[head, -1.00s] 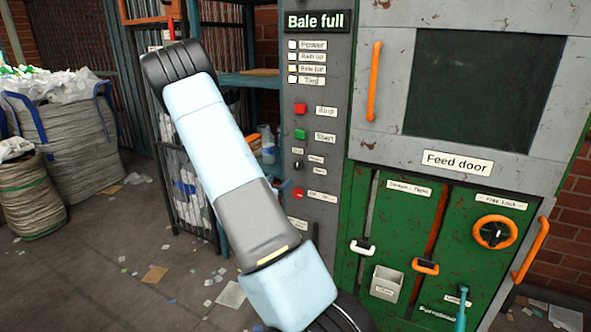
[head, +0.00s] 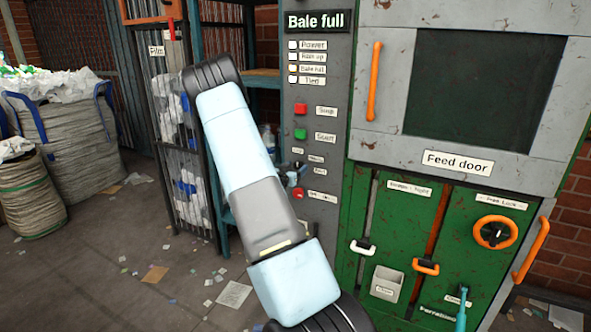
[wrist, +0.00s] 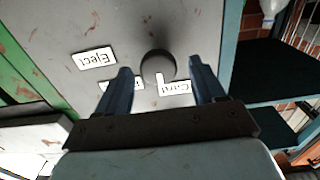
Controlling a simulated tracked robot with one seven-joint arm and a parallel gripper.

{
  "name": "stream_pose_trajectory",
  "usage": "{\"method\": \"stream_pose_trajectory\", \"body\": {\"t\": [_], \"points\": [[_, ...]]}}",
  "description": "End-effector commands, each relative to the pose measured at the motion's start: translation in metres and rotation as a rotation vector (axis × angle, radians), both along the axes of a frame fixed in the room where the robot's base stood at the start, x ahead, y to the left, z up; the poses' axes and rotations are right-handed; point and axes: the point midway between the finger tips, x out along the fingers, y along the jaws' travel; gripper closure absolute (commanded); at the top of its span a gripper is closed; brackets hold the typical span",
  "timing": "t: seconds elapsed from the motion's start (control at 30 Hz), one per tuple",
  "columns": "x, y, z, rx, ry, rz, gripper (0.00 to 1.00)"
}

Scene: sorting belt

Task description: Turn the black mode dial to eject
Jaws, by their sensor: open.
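The black mode dial (wrist: 158,66) is round and sits on the grey panel in the wrist view. Its white pointer mark faces the label that seems to read Card (wrist: 176,87), upside down. The Eject label (wrist: 95,58) is to the dial's left, and another label between them is partly hidden by a finger. My gripper (wrist: 160,70) is open, with one finger on either side of the dial in the picture. I cannot tell whether they touch it. In the head view my gripper (head: 293,178) is at the panel, covering the dial area.
The panel also carries a red button (head: 300,109), a green button (head: 300,134) and a lower red knob (head: 298,194), close to my gripper. The green baler front (head: 400,220) is to the right. Blue shelving (head: 250,82) stands left of the panel.

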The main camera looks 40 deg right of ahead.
Motion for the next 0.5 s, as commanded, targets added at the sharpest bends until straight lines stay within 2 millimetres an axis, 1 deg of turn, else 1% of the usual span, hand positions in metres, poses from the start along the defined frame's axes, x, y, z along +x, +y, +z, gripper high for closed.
{"method": "stream_pose_trajectory", "body": {"t": [0.3,0.5], "points": [[0.0005,-0.0020,0.0001,0.000,0.000,0.000,0.32],[0.0005,-0.0020,0.0002,0.000,0.000,0.000,0.51]]}}
